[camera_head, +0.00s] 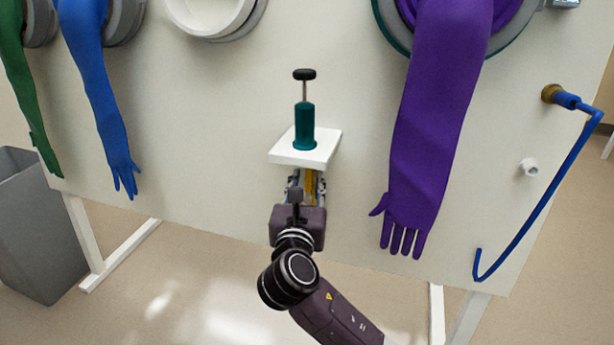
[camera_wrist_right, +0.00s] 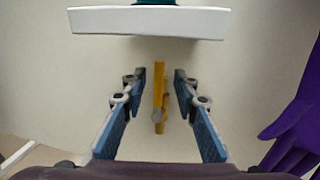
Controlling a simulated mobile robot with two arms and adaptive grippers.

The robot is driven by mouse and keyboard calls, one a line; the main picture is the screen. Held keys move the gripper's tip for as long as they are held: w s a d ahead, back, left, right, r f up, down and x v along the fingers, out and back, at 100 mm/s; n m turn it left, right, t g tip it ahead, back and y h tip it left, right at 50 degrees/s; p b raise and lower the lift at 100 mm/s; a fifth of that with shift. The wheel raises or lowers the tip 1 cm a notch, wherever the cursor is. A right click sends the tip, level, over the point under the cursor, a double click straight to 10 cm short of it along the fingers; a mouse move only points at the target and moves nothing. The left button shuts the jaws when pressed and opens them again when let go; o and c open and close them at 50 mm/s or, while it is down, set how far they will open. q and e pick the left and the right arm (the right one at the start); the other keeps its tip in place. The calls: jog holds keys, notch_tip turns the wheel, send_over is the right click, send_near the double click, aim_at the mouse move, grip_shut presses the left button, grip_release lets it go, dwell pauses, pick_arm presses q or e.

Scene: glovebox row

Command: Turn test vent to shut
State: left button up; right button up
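A yellow lever (camera_wrist_right: 159,82), apparently the test vent's handle, sits on the panel under a small white shelf. In the right wrist view it stands upright, with a small grey hub near its lower part. My right gripper (camera_wrist_right: 160,76) is open, one blue-padded finger on each side of the lever, with gaps showing on both sides. In the head view the right gripper (camera_head: 307,180) is just below the shelf, and a little of the yellow lever (camera_head: 310,186) shows between its fingers. The rest is hidden by my wrist. My left gripper is not in view.
The white shelf (camera_head: 290,155) above my gripper holds a teal pump (camera_head: 304,127) with a black knob. A purple glove (camera_head: 432,130) hangs to the right, a blue glove (camera_head: 95,85) to the left. A blue hose (camera_head: 546,210) and white fitting (camera_head: 529,167) are farther right.

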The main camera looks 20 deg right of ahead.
aim_at(308, 173)
jog(key=shift+b+x, duration=0.4)
jog(key=shift+x, duration=1.8)
jog(key=shift+c, duration=0.5)
grip_shut()
